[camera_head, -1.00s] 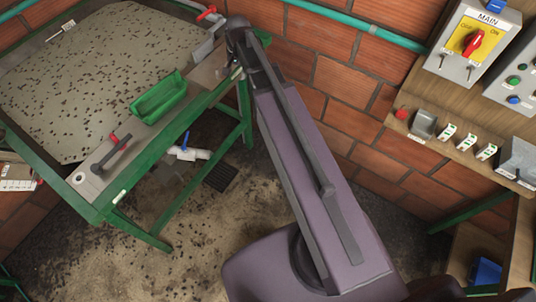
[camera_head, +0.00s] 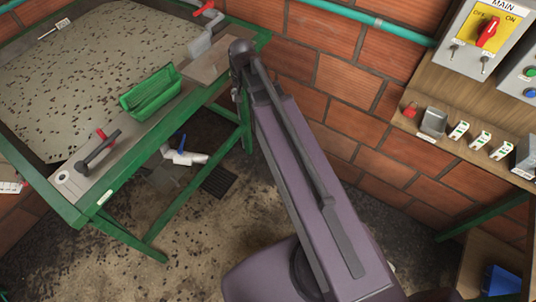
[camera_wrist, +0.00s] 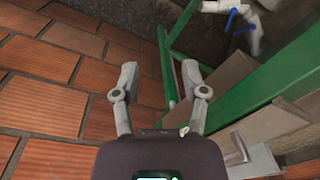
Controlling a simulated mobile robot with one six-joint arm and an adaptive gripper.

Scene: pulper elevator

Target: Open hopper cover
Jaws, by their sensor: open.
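The green-framed table (camera_head: 225,72) with a flat grey, dark-speckled surface (camera_head: 90,65) stands at the left of the head view. A dark bar handle with a red part (camera_head: 100,150) sits on a grey plate at its near edge. I cannot tell which part is the hopper cover. My gripper (camera_wrist: 160,78) is open and empty in the wrist view. A green frame post (camera_wrist: 166,75) shows behind the space between its fingers, and grey plates (camera_wrist: 255,125) lie right of it. In the head view my arm end is by the table's right edge, with the fingers mostly hidden.
A green tray (camera_head: 150,92) sits on the table edge. A red-handled valve (camera_head: 205,8) is behind it, and a blue-handled white pipe (camera_head: 183,155) below. A brick wall (camera_head: 345,75) stands close behind my arm. A switch panel (camera_head: 490,35) is at the right.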

